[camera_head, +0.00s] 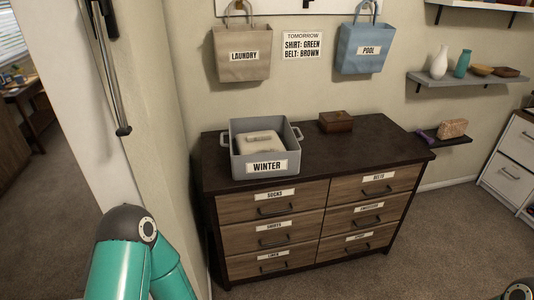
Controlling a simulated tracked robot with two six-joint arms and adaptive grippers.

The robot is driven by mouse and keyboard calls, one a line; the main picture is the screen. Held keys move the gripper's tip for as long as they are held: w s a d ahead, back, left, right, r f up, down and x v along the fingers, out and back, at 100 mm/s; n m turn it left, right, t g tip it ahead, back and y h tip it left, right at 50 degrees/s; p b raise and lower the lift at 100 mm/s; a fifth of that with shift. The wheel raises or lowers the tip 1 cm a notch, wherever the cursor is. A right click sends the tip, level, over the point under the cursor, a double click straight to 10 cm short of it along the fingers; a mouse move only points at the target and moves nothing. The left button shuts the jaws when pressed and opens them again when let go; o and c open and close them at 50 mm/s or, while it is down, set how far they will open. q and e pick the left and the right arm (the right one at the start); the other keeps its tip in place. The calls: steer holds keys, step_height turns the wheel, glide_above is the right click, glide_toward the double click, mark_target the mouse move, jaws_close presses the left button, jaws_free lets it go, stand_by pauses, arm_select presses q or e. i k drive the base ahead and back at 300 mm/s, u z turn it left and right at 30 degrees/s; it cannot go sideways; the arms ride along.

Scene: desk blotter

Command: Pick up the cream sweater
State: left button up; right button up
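A cream folded item that looks like the sweater (262,141) lies inside a grey bin (296,160) labelled WINTER. The bin stands on the left part of a dark dresser top (375,150). The bin's front wall hides the lower part of the cream item. My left arm shows at the lower left as a teal link with a dark joint, but its gripper is out of view. Only a small bit of my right arm shows at the bottom right corner, and its gripper is out of view.
A small brown box (336,122) sits on the dresser right of the bin. Dresser drawers (272,210) are shut. Laundry (243,55) and pool (361,48) bags hang above. A wall corner (160,120) stands left. The dresser top's right side is clear.

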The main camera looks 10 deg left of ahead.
mark_target(266, 141)
steer(key=u, duration=0.1)
steer(key=i, duration=0.9)
steer(key=z, duration=0.05)
